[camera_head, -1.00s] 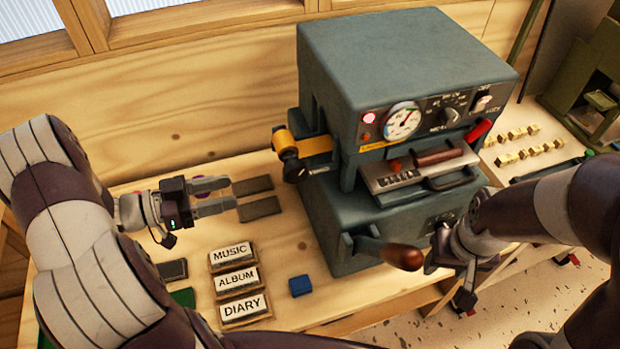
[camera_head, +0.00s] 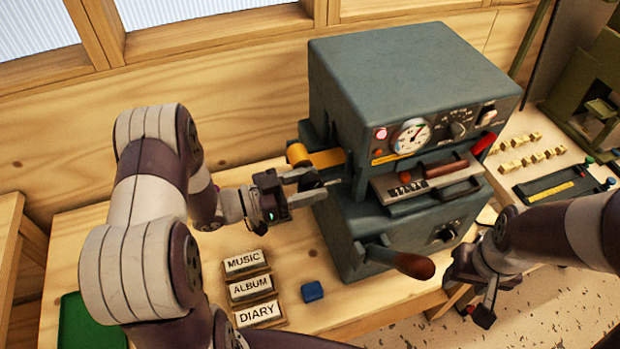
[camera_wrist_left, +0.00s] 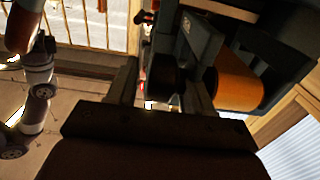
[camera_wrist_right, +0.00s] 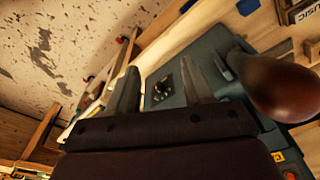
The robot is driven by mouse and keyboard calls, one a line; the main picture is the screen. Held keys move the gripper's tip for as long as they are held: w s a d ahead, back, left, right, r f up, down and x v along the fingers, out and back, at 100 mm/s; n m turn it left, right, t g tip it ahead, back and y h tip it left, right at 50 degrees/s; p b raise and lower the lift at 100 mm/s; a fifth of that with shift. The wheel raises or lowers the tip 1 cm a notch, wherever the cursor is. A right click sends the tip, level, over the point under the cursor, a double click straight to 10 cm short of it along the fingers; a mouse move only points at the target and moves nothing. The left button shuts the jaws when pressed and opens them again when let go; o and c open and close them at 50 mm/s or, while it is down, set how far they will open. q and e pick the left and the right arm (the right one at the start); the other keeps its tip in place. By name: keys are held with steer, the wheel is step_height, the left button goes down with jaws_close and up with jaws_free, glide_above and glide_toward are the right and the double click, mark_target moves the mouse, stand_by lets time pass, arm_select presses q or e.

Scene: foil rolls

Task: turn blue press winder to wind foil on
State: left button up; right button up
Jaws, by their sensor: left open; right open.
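The blue-grey press (camera_head: 405,80) stands on the bench with a gold foil roll (camera_head: 298,154) on its left side. In the left wrist view the foil roll (camera_wrist_left: 238,82) is right of the fingers, and the dark winder knob (camera_wrist_left: 168,82) shows between them. My left gripper (camera_head: 312,187) is open at the press's left side; contact with the knob cannot be told. My right gripper (camera_head: 470,300) is open and empty, in front of the press's lower right, near the brown-handled lever (camera_head: 412,264).
Blocks reading MUSIC (camera_head: 243,262), ALBUM (camera_head: 250,287) and DIARY (camera_head: 258,313) lie left of a small blue block (camera_head: 312,291). A green pad (camera_head: 88,325) is at front left. Gold type pieces (camera_head: 530,155) and a dark composing tray (camera_head: 555,188) lie right of the press.

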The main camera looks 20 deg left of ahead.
arm_select(q)
steer(key=shift+w+d, duration=0.1)
steer(key=shift+d, duration=0.05)
jaws_close()
steer(key=shift+r+p, duration=0.2)
steer(key=shift+p, duration=0.35)
steer(key=g+y+p, duration=0.2)
steer(key=p, duration=0.3)
steer(key=g+y+p, duration=0.1)
steer(key=y+p, duration=0.2)
steer(key=p, duration=0.2)
steer(key=g+y+p, duration=0.2)
steer(key=y+p, duration=0.1)
steer(key=p, duration=0.2)
steer(key=shift+d+r+g, duration=0.1)
steer(key=shift+r+g, duration=0.15)
steer(key=shift+g, duration=0.05)
steer(key=shift+f+g+y+p, duration=0.3)
steer(key=shift+g+y+p, duration=0.4)
steer(key=shift+y+p, duration=0.7)
steer(key=shift+f, duration=0.1)
